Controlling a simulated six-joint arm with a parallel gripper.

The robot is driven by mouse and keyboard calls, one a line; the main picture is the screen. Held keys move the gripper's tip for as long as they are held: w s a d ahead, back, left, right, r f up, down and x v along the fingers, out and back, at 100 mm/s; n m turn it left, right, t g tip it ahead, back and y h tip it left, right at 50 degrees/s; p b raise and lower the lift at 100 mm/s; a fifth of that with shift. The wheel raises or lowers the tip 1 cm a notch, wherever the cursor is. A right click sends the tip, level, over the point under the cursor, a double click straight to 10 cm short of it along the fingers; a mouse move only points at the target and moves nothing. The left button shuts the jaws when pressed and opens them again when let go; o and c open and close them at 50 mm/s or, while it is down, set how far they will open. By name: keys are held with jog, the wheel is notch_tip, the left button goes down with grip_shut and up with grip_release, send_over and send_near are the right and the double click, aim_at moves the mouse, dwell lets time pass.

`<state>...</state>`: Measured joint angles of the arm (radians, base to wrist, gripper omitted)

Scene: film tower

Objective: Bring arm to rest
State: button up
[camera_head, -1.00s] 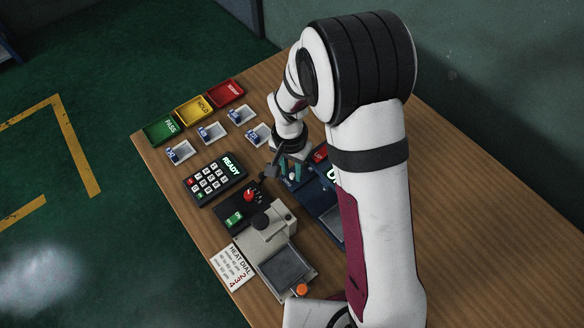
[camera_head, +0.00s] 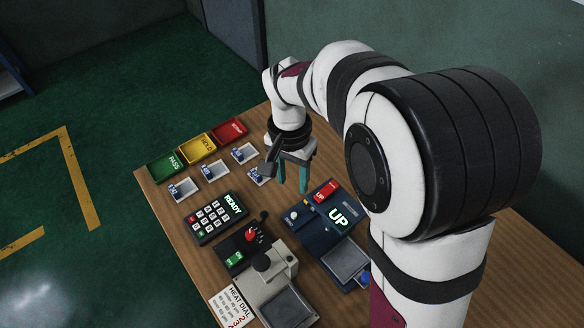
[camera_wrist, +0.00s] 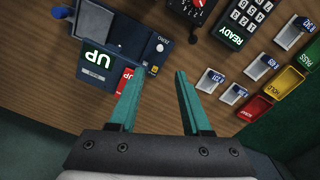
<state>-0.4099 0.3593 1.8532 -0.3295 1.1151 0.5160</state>
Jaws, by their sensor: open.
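My gripper (camera_head: 292,178) is open, with its two teal fingers pointing down above the wooden table. Nothing shows between the fingers in the wrist view (camera_wrist: 158,98). It hangs behind the blue machine (camera_head: 313,222), whose lit screen (camera_head: 339,218) reads UP, and to the right of the small white trays. My arm bends over the right side of the table and hides part of it.
Green PASS (camera_head: 167,167), yellow HOLD (camera_head: 197,149) and red (camera_head: 230,130) bins line the far left edge. Several white trays (camera_head: 184,188) with blue-labelled pieces stand before them. A keypad (camera_head: 215,218) reads READY. A heat dial unit (camera_head: 268,266) and card (camera_head: 232,307) are at the front.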

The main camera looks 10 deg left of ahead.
notch_tip(320, 180, up, 3)
jog(key=shift+f, duration=0.1)
dwell(0.3)
jog(key=s+d+r, duration=0.1)
jog(key=s+d, duration=0.2)
jog(key=s, duration=0.4)
jog(key=s+d+r+y, duration=0.1)
jog(key=s+d, duration=0.3)
jog(key=s, duration=0.3)
jog(key=s+d+m+y, duration=0.1)
jog(key=s+d, duration=0.3)
jog(key=s, duration=0.3)
jog(key=shift+s+r, duration=0.2)
jog(key=shift+r, duration=0.2)
jog(key=shift+o, duration=0.4)
